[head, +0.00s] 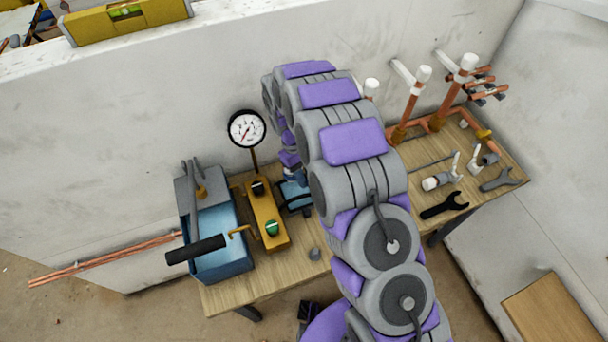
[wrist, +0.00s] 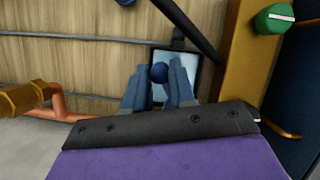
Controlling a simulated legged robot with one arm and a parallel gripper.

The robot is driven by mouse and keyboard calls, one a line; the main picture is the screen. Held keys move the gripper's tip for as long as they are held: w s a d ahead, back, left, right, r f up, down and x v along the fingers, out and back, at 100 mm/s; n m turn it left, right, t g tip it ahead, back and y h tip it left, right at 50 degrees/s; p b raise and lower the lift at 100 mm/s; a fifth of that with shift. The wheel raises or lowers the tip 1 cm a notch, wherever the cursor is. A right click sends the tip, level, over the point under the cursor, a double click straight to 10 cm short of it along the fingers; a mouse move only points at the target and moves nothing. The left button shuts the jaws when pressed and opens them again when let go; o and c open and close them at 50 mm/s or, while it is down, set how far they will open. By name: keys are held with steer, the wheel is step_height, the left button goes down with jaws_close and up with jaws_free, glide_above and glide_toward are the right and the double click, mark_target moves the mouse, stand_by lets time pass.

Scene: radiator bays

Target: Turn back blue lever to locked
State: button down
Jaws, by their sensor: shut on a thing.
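The blue lever shows in the wrist view as a round dark blue knob (wrist: 158,72) in front of a small pale plate. My gripper (wrist: 159,84) has its two blue-grey fingers on either side of this knob and is shut on it. The rest of the lever is hidden behind the fingers, so I cannot tell its angle. The knob cannot be made out there.
A yellow block (head: 265,212) with a black and a green knob stands left of my gripper. Beyond it is a blue pump tank (head: 222,262) with a black handle (head: 195,249). A gauge (head: 246,128) rises behind. Copper pipes (head: 405,118) and loose spanners (head: 444,205) are at right.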

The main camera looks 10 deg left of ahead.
steer(key=shift+w, duration=0.15)
steer(key=c, duration=0.9)
jaws_free()
steer(key=shift+c, duration=0.2)
steer(key=p+v, duration=0.1)
steer(key=v, duration=1)
steer(key=shift+a+r, duration=0.15)
steer(key=shift+r, duration=0.3)
